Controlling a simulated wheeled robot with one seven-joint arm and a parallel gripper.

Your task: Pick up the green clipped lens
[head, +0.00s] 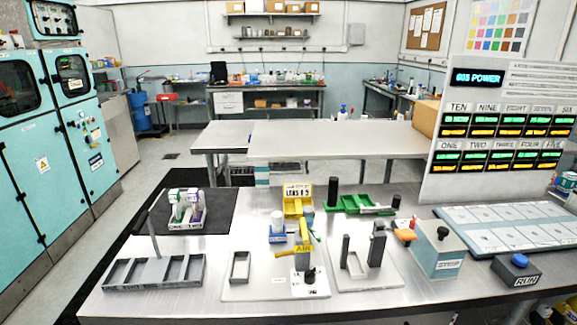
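I cannot make out a green clipped lens for certain. A small caddy (186,224) on the black mat at the left of the table holds upright pieces with white, green and purple on them; they are too small to tell apart. A yellow bin (298,205) with a label reading roughly "LENS" stands mid-table, its contents unclear. A green tray or fixture (345,203) lies to its right, with dark upright posts at its ends. My gripper is not in view.
A grey slotted rack (153,272) with a post is front left. Mid-table is a fixture with a yellow AIR lever (303,250); a plate with dark posts (365,278) is beside it. STEP (436,252) and RUN (516,268) button boxes and a display panel (500,130) are right.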

